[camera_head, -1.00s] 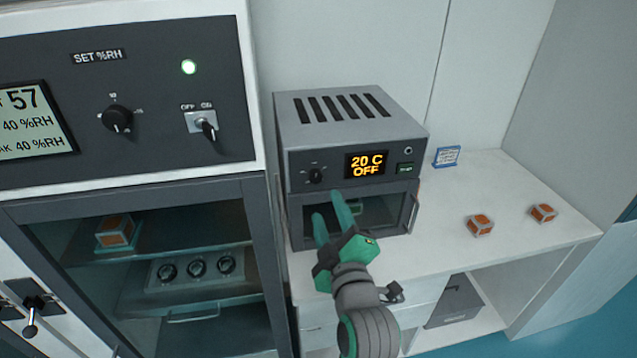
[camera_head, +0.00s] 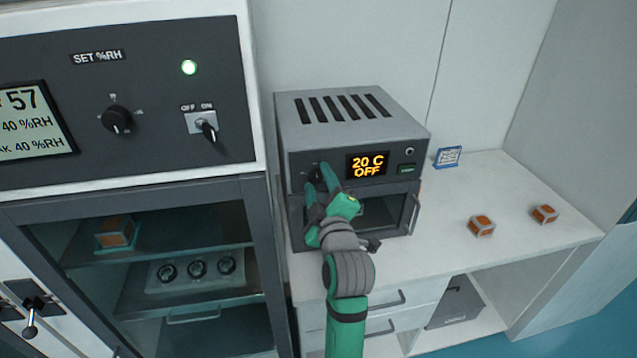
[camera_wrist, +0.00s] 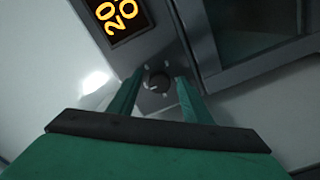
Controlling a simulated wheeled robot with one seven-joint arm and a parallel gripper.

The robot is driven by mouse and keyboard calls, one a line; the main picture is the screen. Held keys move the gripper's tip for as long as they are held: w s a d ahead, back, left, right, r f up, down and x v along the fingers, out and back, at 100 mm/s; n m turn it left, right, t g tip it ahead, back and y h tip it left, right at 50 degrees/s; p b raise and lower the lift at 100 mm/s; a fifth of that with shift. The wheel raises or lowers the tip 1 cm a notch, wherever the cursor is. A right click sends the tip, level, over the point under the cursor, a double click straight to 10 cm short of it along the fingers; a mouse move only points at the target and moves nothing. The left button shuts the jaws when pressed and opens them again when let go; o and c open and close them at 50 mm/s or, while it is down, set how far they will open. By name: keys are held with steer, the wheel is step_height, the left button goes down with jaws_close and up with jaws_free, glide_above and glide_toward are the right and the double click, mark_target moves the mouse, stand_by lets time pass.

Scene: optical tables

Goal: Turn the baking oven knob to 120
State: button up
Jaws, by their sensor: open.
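The baking oven (camera_head: 350,115) is a grey box on the white counter. Its orange display (camera_head: 367,164) reads 20 C OFF. The small black oven knob (camera_wrist: 158,82) shows in the wrist view, between and just beyond my two green fingertips. In the head view the knob (camera_head: 315,174) is partly hidden by my fingers, left of the display. My gripper (camera_head: 321,176) is open in front of the knob; it also shows in the wrist view (camera_wrist: 158,84). I cannot tell whether a finger touches the knob. The knob's pointer setting is not readable.
A larger humidity cabinet (camera_head: 215,75) with its own knob and switch stands on the left. The oven door handle (camera_head: 414,208) is at the oven's right. Two small orange-topped cubes (camera_head: 481,226) (camera_head: 544,214) and a blue-edged card (camera_head: 448,157) sit on the counter, which has free room.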

steer(key=shift+a, duration=0.1)
steer(key=shift+w, duration=0.1)
steer(key=shift+c, duration=0.9)
steer(key=shift+d, duration=0.25)
steer(key=c, duration=0.9)
steer(key=shift+a, duration=0.2)
steer(key=shift+s, duration=0.2)
